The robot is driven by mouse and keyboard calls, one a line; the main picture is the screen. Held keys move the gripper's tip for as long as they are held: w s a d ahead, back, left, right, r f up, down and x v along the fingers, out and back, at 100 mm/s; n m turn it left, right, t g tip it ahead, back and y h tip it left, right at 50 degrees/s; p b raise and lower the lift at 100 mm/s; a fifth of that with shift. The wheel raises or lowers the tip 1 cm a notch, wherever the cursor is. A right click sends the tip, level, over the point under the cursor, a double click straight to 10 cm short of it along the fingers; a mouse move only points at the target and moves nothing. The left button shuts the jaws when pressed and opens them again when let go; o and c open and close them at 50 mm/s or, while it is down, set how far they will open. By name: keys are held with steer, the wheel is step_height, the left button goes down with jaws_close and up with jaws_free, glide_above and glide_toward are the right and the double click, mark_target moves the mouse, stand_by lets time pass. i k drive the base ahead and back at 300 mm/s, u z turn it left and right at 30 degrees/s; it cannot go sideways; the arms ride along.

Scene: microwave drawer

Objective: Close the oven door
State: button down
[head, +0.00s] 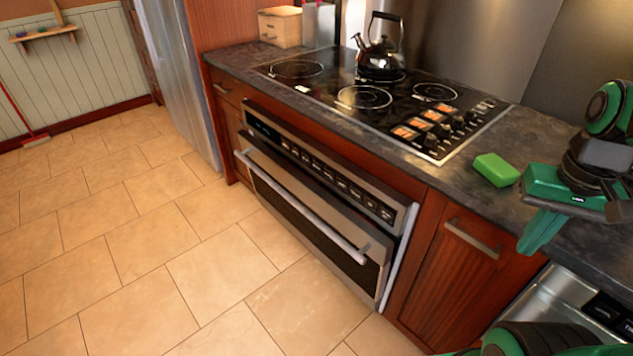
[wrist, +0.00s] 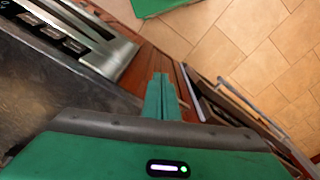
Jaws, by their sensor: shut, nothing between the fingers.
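The oven (head: 330,180) is built into the wooden cabinets under the cooktop. Its dark door (head: 300,215) stands slightly open, tilted out at the top, with a long silver handle (head: 300,212) across it. In the wrist view, the oven handle (wrist: 250,100) shows at the right. My green gripper (head: 540,232) is at the right in the head view, by the counter edge and well to the right of the oven door. Its fingers (wrist: 160,97) are together, empty and touching nothing that I can make out.
A green block (head: 495,169) lies on the dark counter (head: 540,140) beside my gripper. A kettle (head: 378,50) stands on the cooktop (head: 300,90). A silver appliance (head: 570,300) is at the lower right. The tiled floor (head: 150,240) before the oven is clear.

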mark_target(366, 274)
steer(key=k, duration=1.15)
steer(key=u, duration=0.75)
steer(key=i, duration=2.25)
steer(key=z, duration=0.7)
